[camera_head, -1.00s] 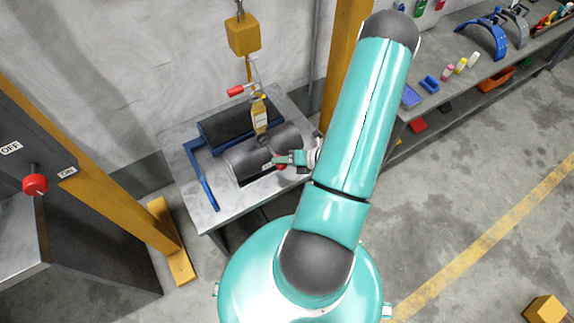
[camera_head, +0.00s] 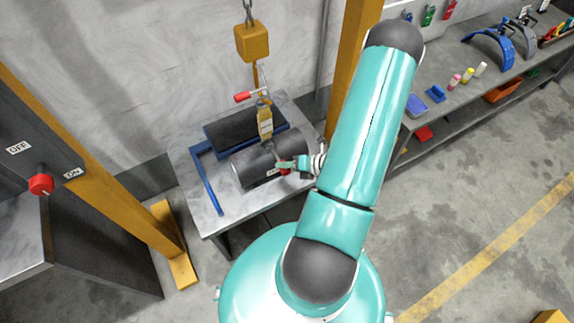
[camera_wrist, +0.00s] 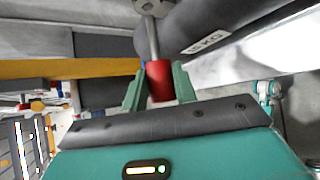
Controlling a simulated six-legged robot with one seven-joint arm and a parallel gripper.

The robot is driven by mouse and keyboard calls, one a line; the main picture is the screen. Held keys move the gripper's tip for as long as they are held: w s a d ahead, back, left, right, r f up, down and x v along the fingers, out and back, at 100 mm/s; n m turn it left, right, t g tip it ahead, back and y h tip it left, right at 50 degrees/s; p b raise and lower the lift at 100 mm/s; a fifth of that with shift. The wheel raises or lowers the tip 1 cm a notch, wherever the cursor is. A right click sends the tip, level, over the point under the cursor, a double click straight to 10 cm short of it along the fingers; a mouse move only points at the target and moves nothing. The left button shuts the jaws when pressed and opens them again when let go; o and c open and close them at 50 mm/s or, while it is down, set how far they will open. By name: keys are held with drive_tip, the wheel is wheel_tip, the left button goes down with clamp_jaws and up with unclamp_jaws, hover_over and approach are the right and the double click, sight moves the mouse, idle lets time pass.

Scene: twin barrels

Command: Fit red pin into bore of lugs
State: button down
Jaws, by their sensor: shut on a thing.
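My gripper (camera_wrist: 159,88) is shut on the red grip of the pin (camera_wrist: 159,80), which lies between the two green fingers. The pin's grey metal shaft points away from my gripper towards a grey lug (camera_wrist: 150,5) with a hole, at the top edge of the wrist view. The shaft's far end meets the lug in the picture; I cannot tell whether it is inside the bore. In the head view my gripper (camera_head: 293,166) is at the right side of the front dark barrel (camera_head: 258,164), and the lugs are too small to make out.
A yellow post (camera_head: 350,60) stands close on the right.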

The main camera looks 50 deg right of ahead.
drive_tip(key=shift+w+d, duration=0.35)
drive_tip(key=shift+w, duration=0.8)
drive_tip(key=shift+w+d, duration=0.35)
drive_tip(key=shift+w, duration=0.8)
drive_tip(key=shift+w+d, duration=0.35)
drive_tip(key=shift+w, duration=0.8)
drive_tip(key=c, duration=1)
unclamp_jaws()
drive_tip(key=shift+c, duration=0.2)
drive_tip(key=v, duration=1.3)
drive_tip(key=shift+s+r, duration=0.25)
drive_tip(key=shift+d, duration=0.15)
